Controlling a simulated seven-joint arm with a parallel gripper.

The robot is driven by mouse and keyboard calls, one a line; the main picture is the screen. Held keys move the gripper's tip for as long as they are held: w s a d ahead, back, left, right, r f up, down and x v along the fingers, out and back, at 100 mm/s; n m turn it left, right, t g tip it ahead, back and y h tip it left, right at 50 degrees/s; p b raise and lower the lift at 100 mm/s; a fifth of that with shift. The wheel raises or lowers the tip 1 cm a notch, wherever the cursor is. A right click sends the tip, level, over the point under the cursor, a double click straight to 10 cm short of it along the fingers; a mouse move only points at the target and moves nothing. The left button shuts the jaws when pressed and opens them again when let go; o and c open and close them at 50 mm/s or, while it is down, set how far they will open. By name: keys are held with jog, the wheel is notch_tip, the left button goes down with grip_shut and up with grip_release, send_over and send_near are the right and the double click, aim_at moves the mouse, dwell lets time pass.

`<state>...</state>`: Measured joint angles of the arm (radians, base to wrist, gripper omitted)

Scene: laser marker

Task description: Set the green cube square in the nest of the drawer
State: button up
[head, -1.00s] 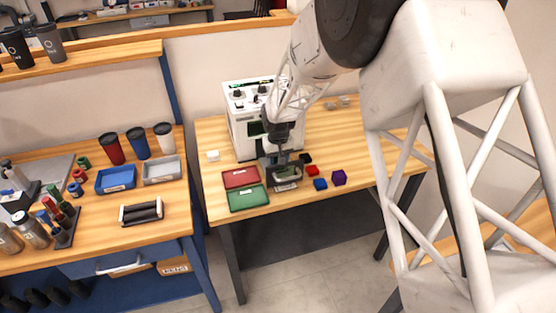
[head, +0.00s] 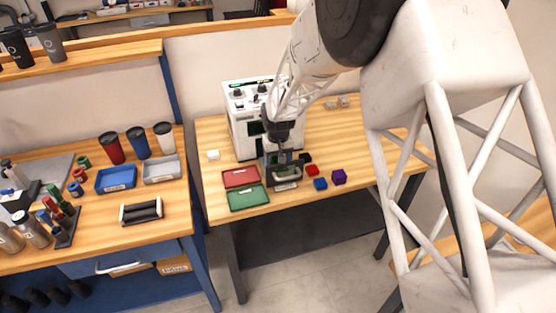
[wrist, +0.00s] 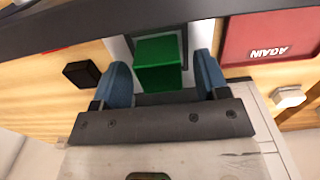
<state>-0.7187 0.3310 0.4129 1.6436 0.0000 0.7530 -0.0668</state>
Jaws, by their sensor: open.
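The green cube (wrist: 158,62) shows in the wrist view between my gripper's two blue fingertips. My gripper (wrist: 164,78) is open, with a visible gap between the cube and the right finger; the left finger looks very near the cube. A pale-edged dark recess of the drawer (wrist: 122,50) shows behind the cube. I cannot tell whether the cube rests fully flat in it. In the head view my gripper (head: 283,168) is over the drawer (head: 287,186) at the front of the white laser marker (head: 243,125), and mostly hides the cube.
A red tray (head: 240,177) and a green tray (head: 248,198) lie left of the drawer. A black cube (wrist: 81,71), a red cube (head: 312,170), a blue cube (head: 320,184) and a purple block (head: 339,177) lie to the right.

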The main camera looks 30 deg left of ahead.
notch_tip(320, 180, up, 12)
dwell(0.6)
jog(key=shift+f, duration=0.1)
dwell(0.5)
jog(key=shift+d, duration=0.1)
jog(key=s+d+r+m, duration=0.1)
jog(key=s+d+r, duration=0.3)
jog(key=d, duration=0.7)
jog(key=s+d+r+m+t, duration=0.1)
jog(key=d+r+m, duration=0.1)
jog(key=d+r, duration=0.7)
jog(key=s+d+r+m, duration=0.1)
jog(key=s+d+r, duration=0.2)
jog(key=d, duration=1.1)
jog(key=s+d+m+t, duration=0.1)
jog(key=s+d+m, duration=0.4)
jog(key=s+d, duration=1.6)
jog(key=s, duration=0.4)
jog(key=shift+s+d+t, duration=0.2)
jog(key=shift+s+t, duration=0.1)
